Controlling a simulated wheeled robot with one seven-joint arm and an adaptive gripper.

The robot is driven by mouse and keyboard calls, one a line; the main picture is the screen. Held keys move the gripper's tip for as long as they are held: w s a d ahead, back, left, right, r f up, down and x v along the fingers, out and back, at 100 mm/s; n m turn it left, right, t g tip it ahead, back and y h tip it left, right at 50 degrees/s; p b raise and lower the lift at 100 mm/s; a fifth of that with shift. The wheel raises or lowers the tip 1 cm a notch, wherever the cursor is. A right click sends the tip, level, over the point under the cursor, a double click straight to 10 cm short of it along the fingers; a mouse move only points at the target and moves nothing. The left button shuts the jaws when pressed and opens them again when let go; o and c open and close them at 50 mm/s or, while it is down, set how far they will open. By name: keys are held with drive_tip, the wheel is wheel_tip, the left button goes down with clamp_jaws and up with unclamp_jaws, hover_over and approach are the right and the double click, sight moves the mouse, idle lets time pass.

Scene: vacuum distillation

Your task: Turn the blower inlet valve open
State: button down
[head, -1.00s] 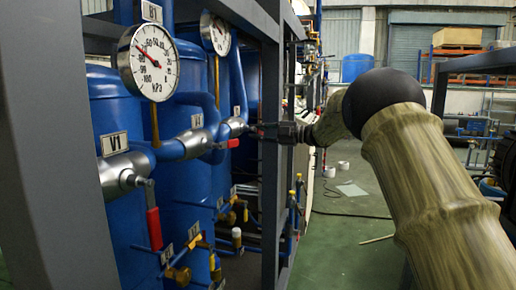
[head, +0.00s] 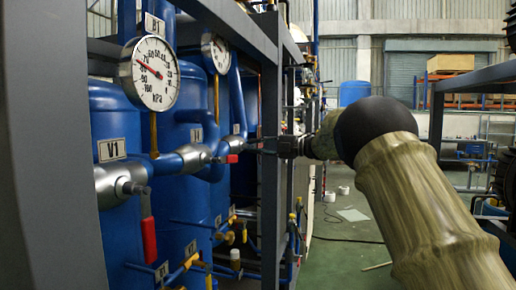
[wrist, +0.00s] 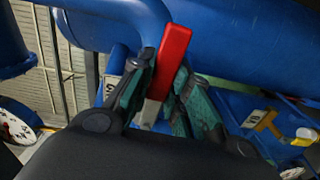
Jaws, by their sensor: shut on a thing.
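In the wrist view a red lever handle (wrist: 173,55) on a metal stem (wrist: 150,112) stands between the two fingers of my gripper (wrist: 164,78), which is shut on it. Blue pipe lies behind it. In the head view my gripper (head: 272,146) reaches left past the grey frame post toward the farthest valve (head: 236,144) of the row; its fingertips and the held handle are hard to make out. The middle valve (head: 194,157) has a red handle (head: 232,158) pointing right. The near valve, labelled V1 (head: 112,149), has a red handle (head: 149,238) hanging down. I cannot read which label marks the blower inlet.
Grey frame posts (head: 269,200) stand close to my gripper. Two round gauges (head: 155,72) sit above the pipes. The green floor (head: 340,255) at right is mostly clear, with a dark cable.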

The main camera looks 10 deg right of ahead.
drive_tip(key=c, duration=1.3)
unclamp_jaws()
drive_tip(key=v, duration=1.2)
drive_tip(key=shift+f, duration=0.15)
